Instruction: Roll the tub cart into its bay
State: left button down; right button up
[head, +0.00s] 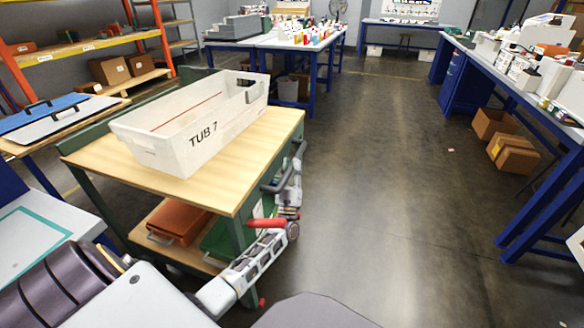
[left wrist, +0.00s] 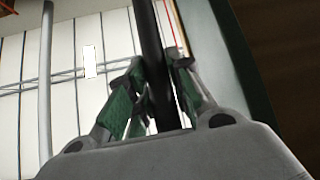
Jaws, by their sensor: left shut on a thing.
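The tub cart (head: 235,185) stands at the left of the head view, with a pale wood top, dark green frame and lower shelf. A white tub marked "TUB 7" (head: 168,148) sits on its top. My left gripper (head: 291,197) is at that handle. In the left wrist view, its green-padded fingers (left wrist: 155,95) are closed around a dark bar (left wrist: 151,40), the handle. My right gripper is out of view. I cannot make out the bay for certain.
An orange case (head: 178,222) lies on the cart's lower shelf. A table with blue and grey boards (head: 60,118) is close behind the cart's left side. Blue-legged benches (head: 515,95) line the right, with cardboard boxes (head: 512,155) beneath. The middle floor (head: 375,190) is clear.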

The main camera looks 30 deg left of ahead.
pick_arm(q)
jog(key=s+a+b, duration=0.2)
jog(key=s+a, duration=0.2)
jog(key=a, duration=1.2)
jog(key=s+a+b, duration=0.2)
jog(key=s+a, duration=0.2)
jog(key=a, duration=1.3)
jog(key=shift+a+b, duration=0.25)
jog(key=shift+b, duration=0.1)
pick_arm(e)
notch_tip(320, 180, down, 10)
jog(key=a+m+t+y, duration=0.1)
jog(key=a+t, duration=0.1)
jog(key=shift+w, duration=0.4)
pick_arm(q)
jog(key=shift+s, duration=0.1)
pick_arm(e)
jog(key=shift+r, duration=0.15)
pick_arm(q)
jog(key=c, duration=1.3)
grip_release()
jog(key=shift+a, duration=0.15)
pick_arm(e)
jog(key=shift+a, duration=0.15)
pick_arm(q)
jog(key=shift+d+f, duration=0.1)
jog(key=shift+d, duration=0.1)
